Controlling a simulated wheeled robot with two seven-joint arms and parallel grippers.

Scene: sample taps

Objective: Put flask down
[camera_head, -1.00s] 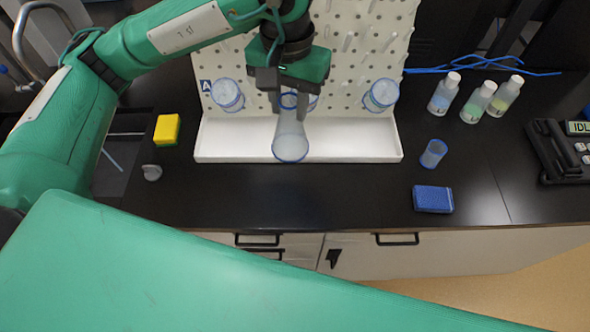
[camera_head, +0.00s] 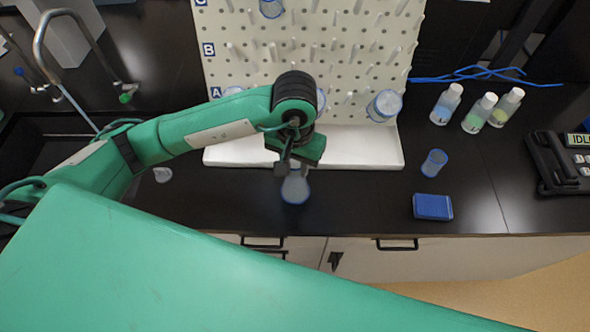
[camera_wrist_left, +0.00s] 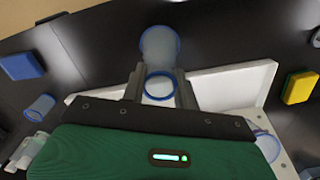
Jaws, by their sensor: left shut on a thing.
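A clear flask with a blue rim (camera_head: 295,188) is held below my left gripper (camera_head: 293,165), over the black counter in front of the white tray. In the left wrist view the flask (camera_wrist_left: 160,48) sits between the two fingers of my left gripper (camera_wrist_left: 161,88), which are shut on it. Its wide end points away from the wrist camera. I cannot tell whether the flask touches the counter. My right gripper is not in view.
The white pegboard with its tray (camera_head: 360,150) stands behind, with a flask (camera_head: 384,106) hanging on it. A yellow sponge (camera_wrist_left: 300,87) shows in the wrist view. The front counter is mostly clear.

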